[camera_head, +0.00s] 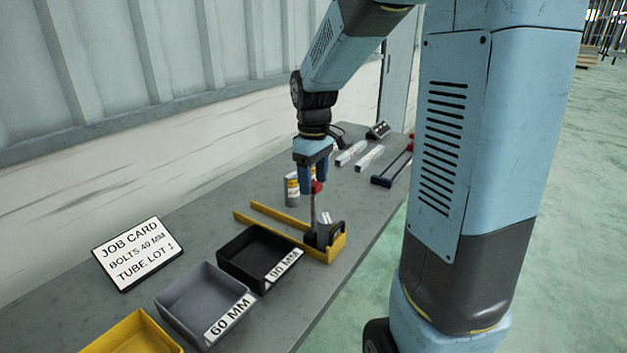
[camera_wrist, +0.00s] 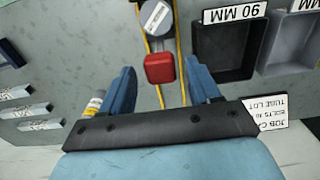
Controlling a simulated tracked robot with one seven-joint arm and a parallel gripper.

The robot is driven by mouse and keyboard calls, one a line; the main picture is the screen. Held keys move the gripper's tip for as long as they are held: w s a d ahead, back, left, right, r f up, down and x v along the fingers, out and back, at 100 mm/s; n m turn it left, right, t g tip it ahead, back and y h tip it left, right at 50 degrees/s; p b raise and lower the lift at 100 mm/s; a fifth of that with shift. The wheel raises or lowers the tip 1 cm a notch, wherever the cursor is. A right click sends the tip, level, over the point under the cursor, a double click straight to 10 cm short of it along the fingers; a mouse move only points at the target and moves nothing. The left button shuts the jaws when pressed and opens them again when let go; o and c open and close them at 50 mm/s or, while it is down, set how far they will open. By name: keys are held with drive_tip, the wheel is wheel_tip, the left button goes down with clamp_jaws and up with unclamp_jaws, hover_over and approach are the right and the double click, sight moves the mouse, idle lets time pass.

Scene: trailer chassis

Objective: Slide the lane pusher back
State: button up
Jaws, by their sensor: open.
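The yellow lane (camera_head: 270,213) lies on the grey bench, its two rails running back from a yellow end near the front edge. A dark pusher block (camera_head: 323,236) sits at that near end, with an upright rod topped by a red knob (camera_head: 317,187). My gripper (camera_head: 313,190) points down over the lane around the knob's height. In the wrist view, the red knob (camera_wrist: 159,68) shows between the two spread blue fingers (camera_wrist: 160,80), with gaps on both sides. A round grey labelled piece (camera_wrist: 155,18) is in the lane beyond the knob.
A labelled can (camera_head: 292,190) stands close left of my gripper. The black 90 MM bin (camera_head: 235,262), grey 60 MM bin (camera_head: 180,290) and a yellow bin (camera_head: 125,340) are nearer. A blue lane (camera_head: 383,181) with a red knob and pale bars (camera_head: 370,158) lie farther back.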

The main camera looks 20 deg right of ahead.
drive_tip(key=shift+f, duration=0.35)
clamp_jaws()
idle(0.4)
